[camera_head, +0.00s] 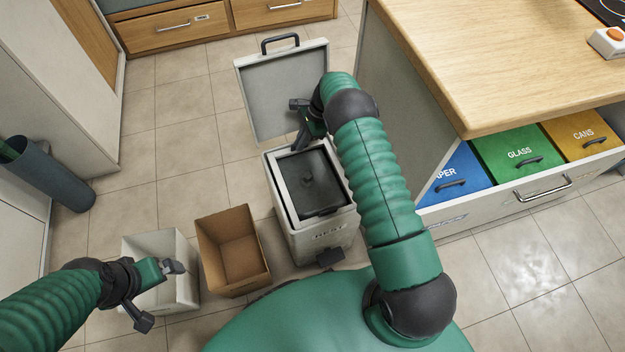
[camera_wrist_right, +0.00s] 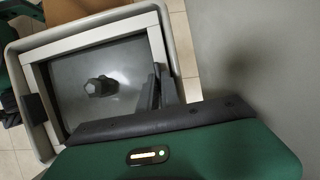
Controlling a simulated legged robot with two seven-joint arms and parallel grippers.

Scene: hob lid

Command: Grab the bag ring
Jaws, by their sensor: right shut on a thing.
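The bag ring (camera_head: 281,184) is a pale rectangular frame in the mouth of the open grey bin (camera_head: 318,242), around a dark interior with a small lump. It also shows in the wrist view (camera_wrist_right: 98,37). My right gripper (camera_head: 300,145) reaches down at the bin's back edge. In the wrist view its fingers (camera_wrist_right: 163,88) are closed at one side of the ring, partly hiding the contact. My left gripper (camera_head: 158,294) is open and empty over a white bin (camera_head: 183,240) at lower left.
The bin's lid (camera_head: 285,85) stands raised behind it. A cardboard box (camera_head: 232,235) stands left of the bin. A counter (camera_head: 480,60) and an open drawer with blue, green (camera_head: 518,152) and yellow bins are at right. A dark cylinder (camera_head: 55,178) is at left. Tiled floor is clear behind.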

